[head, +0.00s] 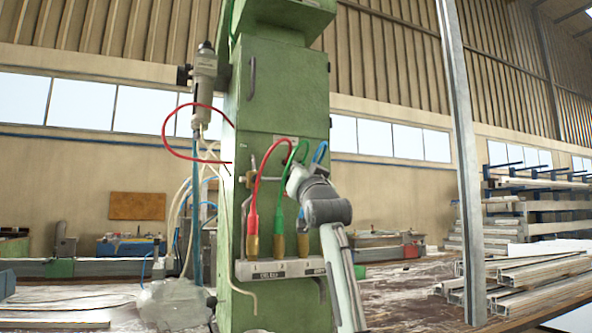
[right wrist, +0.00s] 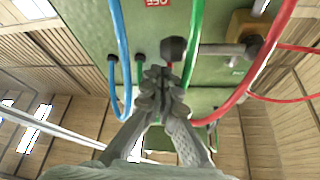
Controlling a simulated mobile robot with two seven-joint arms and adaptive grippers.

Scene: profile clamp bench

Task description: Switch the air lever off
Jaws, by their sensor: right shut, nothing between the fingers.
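The air lever is a grey bar with a dark round knob (right wrist: 173,50) in the right wrist view. It runs sideways from a brass valve body (right wrist: 246,25) on the green machine. In the head view the brass valve (head: 247,180) is on the column's front, and my right gripper and the hoses hide most of the lever. My right gripper (right wrist: 160,82) is shut and empty, its fingertips close to the knob; I cannot tell if they touch. It also shows in the head view (head: 294,180), in front of the panel. A red OFF label (right wrist: 158,2) is partly visible. My left gripper is not in view.
Red (head: 254,190), green (head: 303,205) and blue (head: 320,152) hoses loop close around my right gripper. A numbered grey block (head: 262,270) sits below on the green column (head: 285,85). A grey post (head: 465,160) and stacked profiles (head: 535,275) stand to the right.

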